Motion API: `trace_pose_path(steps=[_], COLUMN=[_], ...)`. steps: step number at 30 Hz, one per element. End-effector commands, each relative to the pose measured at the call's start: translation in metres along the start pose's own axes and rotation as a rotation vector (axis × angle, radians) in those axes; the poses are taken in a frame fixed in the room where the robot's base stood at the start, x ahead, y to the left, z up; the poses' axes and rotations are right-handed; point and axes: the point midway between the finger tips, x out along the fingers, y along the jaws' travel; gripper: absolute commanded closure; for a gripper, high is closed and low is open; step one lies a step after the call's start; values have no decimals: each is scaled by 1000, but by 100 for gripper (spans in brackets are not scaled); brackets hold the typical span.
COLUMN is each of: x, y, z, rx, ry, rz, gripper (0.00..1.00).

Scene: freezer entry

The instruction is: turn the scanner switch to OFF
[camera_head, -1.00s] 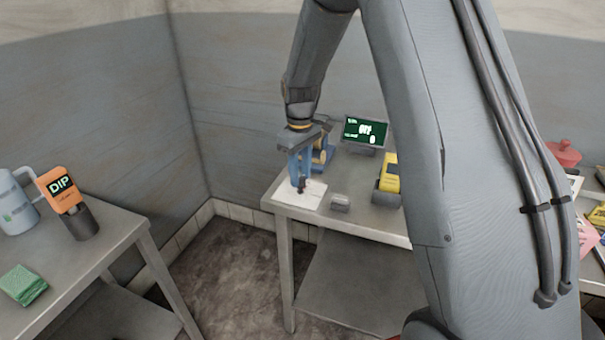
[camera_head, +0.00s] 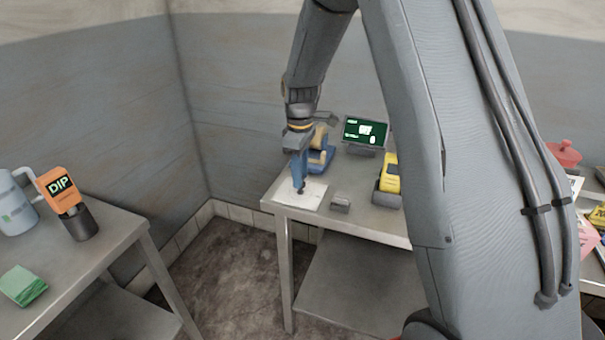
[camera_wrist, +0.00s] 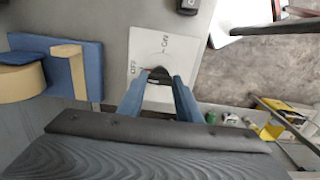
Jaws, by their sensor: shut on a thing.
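The scanner switch is a dark knob (camera_wrist: 158,75) on a white plate (camera_wrist: 150,45) lying flat on the metal table. The plate also shows in the head view (camera_head: 312,197). In the wrist view it bears an ON label near its far edge and an OFF label at its left. My gripper (camera_head: 300,188) points down over the plate, its blue fingers (camera_wrist: 158,88) shut on the knob from both sides. The fingers partly hide the knob, so its exact pointing direction is unclear.
A blue and tan stand (camera_head: 322,158) is close behind my gripper. A green display (camera_head: 365,131) with blurred text stands at the back. A small grey block (camera_head: 341,203) and a yellow device (camera_head: 389,176) are to the right. Open floor lies left of the table.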

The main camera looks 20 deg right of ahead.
Motion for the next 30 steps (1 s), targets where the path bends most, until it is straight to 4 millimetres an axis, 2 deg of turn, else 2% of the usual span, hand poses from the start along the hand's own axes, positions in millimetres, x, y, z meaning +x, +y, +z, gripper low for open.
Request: trace_pose_path(steps=[5, 6, 8, 9, 20, 30], x=[1, 1, 1, 1, -5, -56], y=[-3, -3, -2, -2, 0, 0], z=[2, 1, 1, 1, 0, 1], rx=[-1, -1, 0, 0, 2, 1], ry=[-5, -5, -4, -4, 0, 1], rz=[-6, -6, -6, -5, -1, 1], gripper=[91, 62, 52, 50, 50, 50])
